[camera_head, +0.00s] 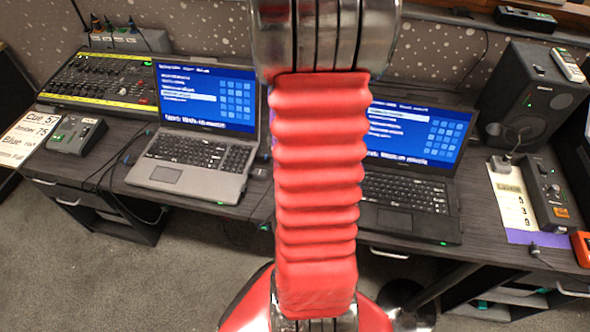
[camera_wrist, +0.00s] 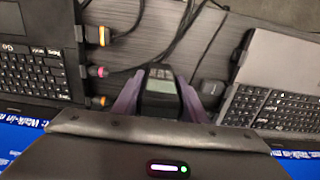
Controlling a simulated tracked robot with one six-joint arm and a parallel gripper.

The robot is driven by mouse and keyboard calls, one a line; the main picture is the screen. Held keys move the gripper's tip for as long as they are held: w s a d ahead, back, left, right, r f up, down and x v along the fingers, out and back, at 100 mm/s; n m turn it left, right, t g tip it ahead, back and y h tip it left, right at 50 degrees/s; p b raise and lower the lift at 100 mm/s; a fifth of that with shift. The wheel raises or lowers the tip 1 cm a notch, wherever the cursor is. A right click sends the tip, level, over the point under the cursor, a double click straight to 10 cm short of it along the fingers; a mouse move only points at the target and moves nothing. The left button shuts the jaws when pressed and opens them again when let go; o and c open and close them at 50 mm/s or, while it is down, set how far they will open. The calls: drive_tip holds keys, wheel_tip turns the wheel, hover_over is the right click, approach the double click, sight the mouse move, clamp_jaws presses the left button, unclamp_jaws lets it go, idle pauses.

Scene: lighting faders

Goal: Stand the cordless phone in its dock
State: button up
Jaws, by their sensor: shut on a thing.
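In the wrist view, my gripper (camera_wrist: 160,103) has two purple fingers, one on each side of a dark handset with a small grey screen, which I take to be the cordless phone (camera_wrist: 159,88). The fingers are shut on its sides. The phone is over the dark desk between the two laptops, and its lower end is hidden. In the head view my red arm covers the gripper and the phone. I cannot make out the dock for certain; a small grey unit with a green light (camera_head: 76,135) sits at the desk's left.
The left laptop (camera_head: 195,160) and right laptop (camera_head: 408,190) stand open on both sides, with cables (camera_wrist: 180,35) between them. A mixer (camera_head: 98,82) is at the left. A speaker (camera_head: 528,98) with a pale handset (camera_head: 568,65) on top and a black unit (camera_head: 545,192) are at the right.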

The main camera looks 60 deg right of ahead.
drive_tip(key=o, duration=1.2)
drive_tip(key=shift+f, duration=0.1)
wheel_tip(320, 180, up, 12)
drive_tip(key=shift+r, duration=0.15)
idle(0.5)
